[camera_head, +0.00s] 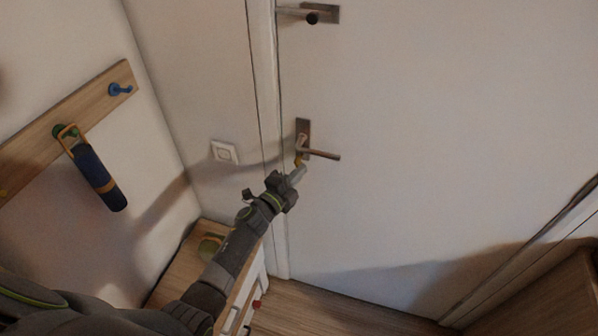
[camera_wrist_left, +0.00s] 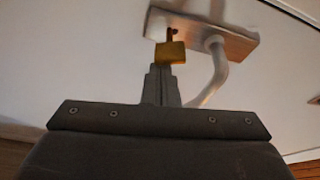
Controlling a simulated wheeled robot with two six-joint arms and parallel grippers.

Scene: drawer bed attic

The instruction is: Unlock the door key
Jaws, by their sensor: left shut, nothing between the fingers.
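The white door (camera_head: 430,130) fills the middle and right of the head view. A metal handle (camera_head: 322,154) on a small plate (camera_head: 303,127) sits near its left edge. A yellow key (camera_head: 298,160) shows just below the handle's base. In the left wrist view the key (camera_wrist_left: 171,51) stands out from the handle plate (camera_wrist_left: 205,33), its tip appearing to be in the keyhole. My left gripper (camera_head: 294,176) is shut with nothing between its fingers. Its fingertips (camera_wrist_left: 163,74) are right by the key's head; whether they touch it I cannot tell. My right gripper is not in view.
A second handle (camera_head: 312,15) is higher on the door. A light switch (camera_head: 224,152) is on the wall to the left. A wooden rack (camera_head: 85,110) holds a dark blue bottle (camera_head: 97,177). A low wooden cabinet (camera_head: 181,268) stands below, beside my left arm.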

